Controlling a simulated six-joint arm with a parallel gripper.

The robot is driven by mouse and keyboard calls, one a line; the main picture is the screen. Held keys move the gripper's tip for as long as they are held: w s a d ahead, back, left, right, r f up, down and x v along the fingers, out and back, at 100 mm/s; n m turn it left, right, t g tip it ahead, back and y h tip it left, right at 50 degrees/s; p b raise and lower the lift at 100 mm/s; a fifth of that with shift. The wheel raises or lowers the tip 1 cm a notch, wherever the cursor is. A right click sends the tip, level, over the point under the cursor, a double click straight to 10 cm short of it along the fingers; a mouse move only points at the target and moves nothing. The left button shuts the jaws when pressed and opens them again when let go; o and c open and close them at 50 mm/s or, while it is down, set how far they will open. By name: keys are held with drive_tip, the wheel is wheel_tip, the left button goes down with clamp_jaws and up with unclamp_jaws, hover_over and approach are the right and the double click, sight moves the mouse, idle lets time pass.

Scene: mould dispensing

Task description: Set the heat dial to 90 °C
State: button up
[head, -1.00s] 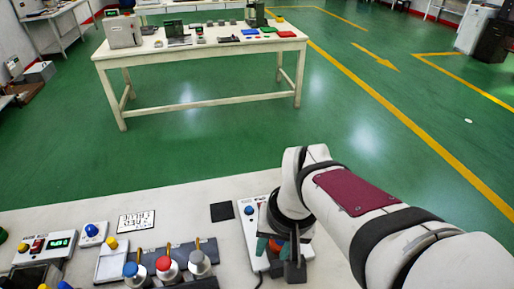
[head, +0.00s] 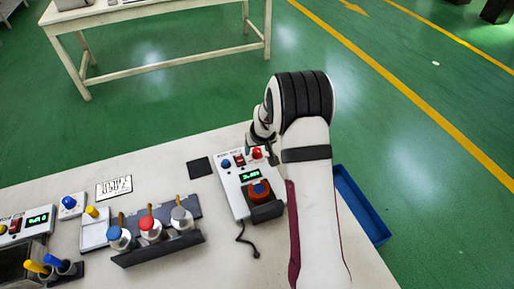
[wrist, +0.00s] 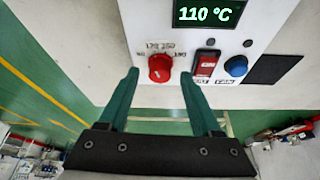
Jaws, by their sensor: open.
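The heat dial (wrist: 160,68) is a round red knob with printed temperature marks around it. It is on a white control unit (head: 230,190), whose lit display (wrist: 207,12) reads 110 °C. The red dial also shows at the unit's far right corner in the head view (head: 257,153). My gripper (wrist: 159,76) is open in the wrist view. Its green fingers appear to either side of the dial, with visible gaps between them and the knob. I cannot tell whether the fingertips are level with it. In the head view my arm hides most of the gripper.
A red rocker switch (wrist: 207,64) and a blue button (wrist: 236,66) sit beside the dial. A dark holder with an orange-red top (head: 260,190) is at the unit's front. A rack (head: 160,250) with several coloured pots stands left. A blue tray (head: 360,205) lies right.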

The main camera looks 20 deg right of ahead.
drive_tip(key=shift+w+f, duration=0.2)
drive_tip(key=shift+f, duration=0.2)
clamp_jaws()
drive_tip(key=shift+n, duration=0.3)
drive_tip(key=n+y, duration=0.1)
drive_tip(key=n, duration=0.2)
drive_tip(key=shift+d+n+y, duration=0.15)
drive_tip(key=shift+n+y, duration=0.15)
drive_tip(key=shift+d+n+g+y, duration=0.1)
drive_tip(key=shift+n+g+y, duration=0.4)
drive_tip(key=shift+n, duration=1.3)
